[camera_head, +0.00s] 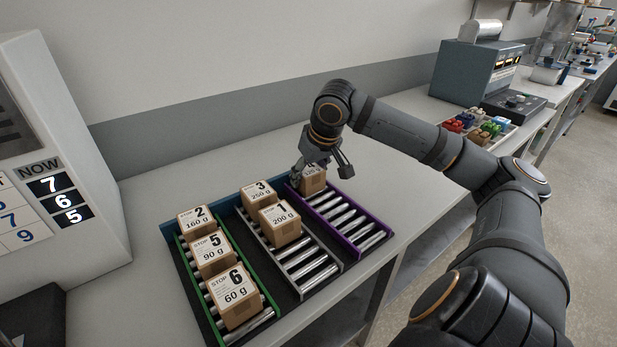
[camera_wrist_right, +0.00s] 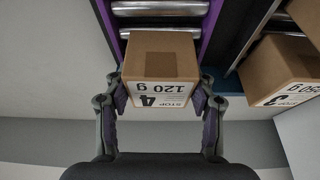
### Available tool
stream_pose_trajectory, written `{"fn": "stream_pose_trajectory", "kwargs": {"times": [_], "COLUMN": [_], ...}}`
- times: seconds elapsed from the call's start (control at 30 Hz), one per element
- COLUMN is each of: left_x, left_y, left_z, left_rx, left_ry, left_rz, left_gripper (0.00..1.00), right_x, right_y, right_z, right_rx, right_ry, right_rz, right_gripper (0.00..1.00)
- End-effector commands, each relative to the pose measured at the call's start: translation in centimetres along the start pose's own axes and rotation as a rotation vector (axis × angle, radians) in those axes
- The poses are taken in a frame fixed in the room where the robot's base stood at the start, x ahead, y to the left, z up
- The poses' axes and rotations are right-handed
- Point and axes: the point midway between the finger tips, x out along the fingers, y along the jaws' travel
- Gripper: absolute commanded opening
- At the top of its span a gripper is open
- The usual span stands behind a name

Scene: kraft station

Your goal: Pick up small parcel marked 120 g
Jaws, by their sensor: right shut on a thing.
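The small parcel marked STOP 4, 120 g (camera_wrist_right: 160,65) is a brown cardboard box with a white label, at the far end of the purple-railed roller lane. In the head view this parcel (camera_head: 313,182) is partly hidden by my right gripper (camera_head: 322,170). In the right wrist view the fingers of my right gripper (camera_wrist_right: 160,100) are on both sides of the box and shut on it. It sits over the rollers; whether it is lifted is hard to tell. My left gripper is not in view.
The middle lane (camera_head: 312,276) holds parcels 3 (camera_head: 258,197) and 1 (camera_head: 280,228). The green lane (camera_head: 265,325) holds parcels 2 (camera_head: 198,222), 5 (camera_head: 213,256) and 6 (camera_head: 236,300). Parcel 3 (camera_wrist_right: 283,72) is close beside the gripper. The purple lane's near rollers (camera_head: 350,226) are empty.

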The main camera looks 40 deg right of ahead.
Motion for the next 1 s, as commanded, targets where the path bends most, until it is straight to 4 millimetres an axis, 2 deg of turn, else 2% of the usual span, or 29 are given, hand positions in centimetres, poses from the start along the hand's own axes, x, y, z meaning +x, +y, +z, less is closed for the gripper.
{"fn": "stream_pose_trajectory", "kwargs": {"times": [0.17,0.27,0.37,0.47,0.6,0.67,0.8,1.0], "left_x": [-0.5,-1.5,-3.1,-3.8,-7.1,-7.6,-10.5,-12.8], "left_y": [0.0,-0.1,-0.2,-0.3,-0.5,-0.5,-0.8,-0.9], "left_z": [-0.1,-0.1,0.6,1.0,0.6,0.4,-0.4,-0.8], "left_rx": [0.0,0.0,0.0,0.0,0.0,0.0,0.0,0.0], "left_ry": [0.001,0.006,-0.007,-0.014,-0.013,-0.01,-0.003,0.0], "left_rz": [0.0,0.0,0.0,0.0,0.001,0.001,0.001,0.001], "left_gripper": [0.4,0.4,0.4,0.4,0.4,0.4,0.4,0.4], "right_x": [-0.5,-1.7,-3.7,-6.0,-10.9,-11.8,-14.6,-15.7], "right_y": [0.0,0.0,-0.1,-1.4,-4.0,-5.5,-8.4,-10.2], "right_z": [-0.2,-0.7,-1.6,-1.2,-1.0,0.1,1.7,3.0], "right_rx": [0.0,0.001,0.002,-0.004,-0.005,-0.008,-0.007,-0.002], "right_ry": [0.001,0.002,0.003,0.005,0.006,0.004,0.0,-0.001], "right_rz": [-0.001,-0.001,-0.004,-0.002,-0.005,-0.005,-0.008,-0.002], "right_gripper": [0.21,0.21,0.21,0.21,0.21,0.21,0.21,0.21]}}
